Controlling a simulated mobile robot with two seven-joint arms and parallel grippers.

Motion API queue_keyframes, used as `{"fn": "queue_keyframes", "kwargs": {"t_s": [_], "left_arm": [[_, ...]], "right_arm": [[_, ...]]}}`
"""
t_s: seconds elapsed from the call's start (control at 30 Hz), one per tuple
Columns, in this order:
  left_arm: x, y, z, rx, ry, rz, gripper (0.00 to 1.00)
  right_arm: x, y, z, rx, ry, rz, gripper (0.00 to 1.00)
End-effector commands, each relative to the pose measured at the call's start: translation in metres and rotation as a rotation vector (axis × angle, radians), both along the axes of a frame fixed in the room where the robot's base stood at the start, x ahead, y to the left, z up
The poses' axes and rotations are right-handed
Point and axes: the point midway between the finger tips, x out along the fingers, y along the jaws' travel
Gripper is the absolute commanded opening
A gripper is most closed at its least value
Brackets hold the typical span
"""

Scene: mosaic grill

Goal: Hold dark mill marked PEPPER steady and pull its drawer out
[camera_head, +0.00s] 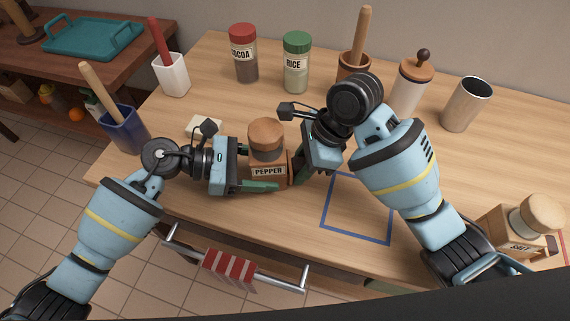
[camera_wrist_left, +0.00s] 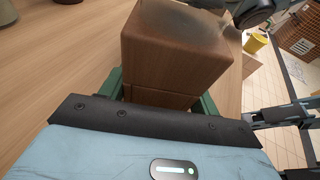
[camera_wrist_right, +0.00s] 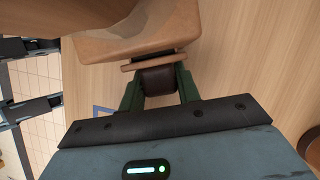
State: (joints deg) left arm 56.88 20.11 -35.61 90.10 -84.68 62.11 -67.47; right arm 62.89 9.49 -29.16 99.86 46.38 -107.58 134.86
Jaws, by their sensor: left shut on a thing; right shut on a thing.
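The dark mill marked PEPPER (camera_head: 268,155) stands upright on the table with a round wooden top. My left gripper (camera_head: 262,184) is shut on its square body, from the left; in the left wrist view the green fingers lie on either side of the wooden body (camera_wrist_left: 175,60). My right gripper (camera_wrist_right: 158,88) is shut on the dark drawer knob (camera_wrist_right: 158,80) at the mill's right side. The drawer front (camera_wrist_right: 155,62) is a thin wooden panel; a narrow dark gap seems to show between it and the body. The drawer's inside is hidden.
A blue square outline (camera_head: 358,240) lies on the table right of the mill. A SALT mill (camera_head: 520,235) is at the right edge. COCOA (camera_head: 243,60) and RICE (camera_head: 296,70) jars, a canister and a metal cup (camera_head: 462,108) stand behind. A towel (camera_head: 228,268) hangs in front.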

Motion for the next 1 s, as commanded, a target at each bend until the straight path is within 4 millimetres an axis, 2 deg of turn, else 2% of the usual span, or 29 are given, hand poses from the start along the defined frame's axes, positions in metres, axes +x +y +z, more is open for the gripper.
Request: {"fn": "queue_keyframes", "kwargs": {"t_s": [0.8, 1.0], "left_arm": [[0.000, 0.002, -0.004, 0.010, 0.003, 0.003, 0.31], [0.000, 0.002, -0.004, 0.010, 0.003, 0.003, 0.31]], "right_arm": [[0.001, -0.036, 0.002, 0.002, -0.005, -0.001, 0.12], [0.001, -0.037, 0.002, 0.002, -0.005, 0.000, 0.12]]}}
